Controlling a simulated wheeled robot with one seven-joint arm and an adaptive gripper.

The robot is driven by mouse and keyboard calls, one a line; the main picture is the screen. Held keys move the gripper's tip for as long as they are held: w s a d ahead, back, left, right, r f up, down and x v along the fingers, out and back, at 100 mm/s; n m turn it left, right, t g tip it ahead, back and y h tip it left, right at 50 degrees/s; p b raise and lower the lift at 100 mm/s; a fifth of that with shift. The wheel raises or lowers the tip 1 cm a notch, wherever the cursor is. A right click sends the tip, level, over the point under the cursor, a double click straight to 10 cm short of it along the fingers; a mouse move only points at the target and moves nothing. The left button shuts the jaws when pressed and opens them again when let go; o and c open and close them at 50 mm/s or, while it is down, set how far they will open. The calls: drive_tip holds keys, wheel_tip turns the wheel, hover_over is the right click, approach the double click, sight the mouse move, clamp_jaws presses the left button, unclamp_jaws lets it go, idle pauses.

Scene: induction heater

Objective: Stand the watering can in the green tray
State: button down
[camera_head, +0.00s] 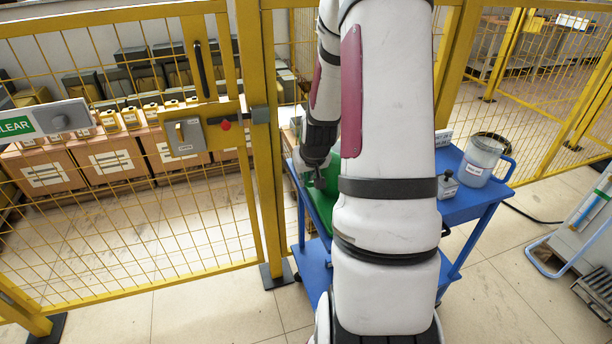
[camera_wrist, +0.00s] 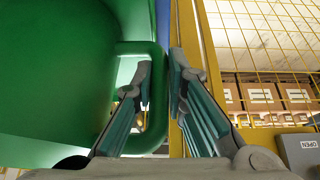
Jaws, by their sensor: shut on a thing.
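The green watering can (camera_wrist: 60,75) fills the left of the wrist view, with its loop handle (camera_wrist: 158,118) at its right side. My gripper (camera_wrist: 160,78) is shut on this handle, one finger inside the loop and one outside. In the head view my gripper (camera_head: 318,178) is over the left part of the blue cart, and my arm hides most of the can.
A yellow mesh fence (camera_head: 262,130) stands close to the cart's left side. Boxes (camera_head: 115,160) stand behind the fence.

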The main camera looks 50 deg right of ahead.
drive_tip(key=c, duration=1.6)
unclamp_jaws()
drive_tip(key=p+v, duration=0.3)
drive_tip(key=v, duration=0.8)
drive_tip(key=s+a+r+n+y, duration=0.1)
drive_tip(key=a+r+n, duration=0.1)
drive_tip(key=a+r, duration=0.5)
drive_tip(key=s+a+r+n, duration=0.15)
drive_tip(key=a+r, duration=0.25)
drive_tip(key=a, duration=0.6)
drive_tip(key=s+a+r+n+g+y, duration=0.1)
drive_tip(key=s+a+r+n+y, duration=0.1)
drive_tip(key=s+a, duration=1.1)
wheel_tip(320, 180, up, 3)
drive_tip(key=shift+s+a+f+n, duration=0.15)
drive_tip(key=shift+s+n, duration=0.5)
drive_tip(key=shift+s, duration=0.1)
